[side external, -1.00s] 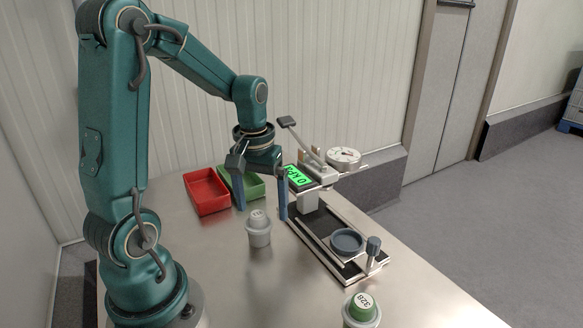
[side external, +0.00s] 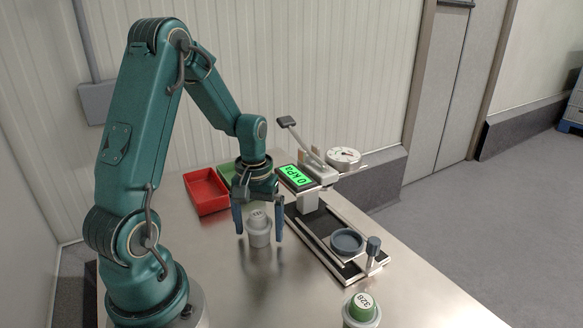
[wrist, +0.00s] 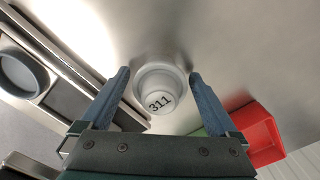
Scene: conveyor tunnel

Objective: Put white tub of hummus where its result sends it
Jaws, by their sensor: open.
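A white tub (side external: 259,229) stands upright on the metal table; its lid reads 311 in the wrist view (wrist: 158,95). My gripper (side external: 259,237) is open, with one finger on each side of this tub in the side view. In the wrist view the fingers (wrist: 158,76) flank the tub with gaps, and nothing is gripped. A tester with a lit display (side external: 297,178) reading 0 kPa stands to the right, with an empty round dark cup (side external: 347,241) on its base. A red bin (side external: 206,191) and a green bin (side external: 226,172) sit at the back left.
A second tub with a green lid marked 328 (side external: 361,307) stands at the front right. The tester has a raised lever (side external: 300,138), a dial gauge (side external: 344,157) and a dark knob (side external: 373,246). The table front (side external: 270,295) is clear.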

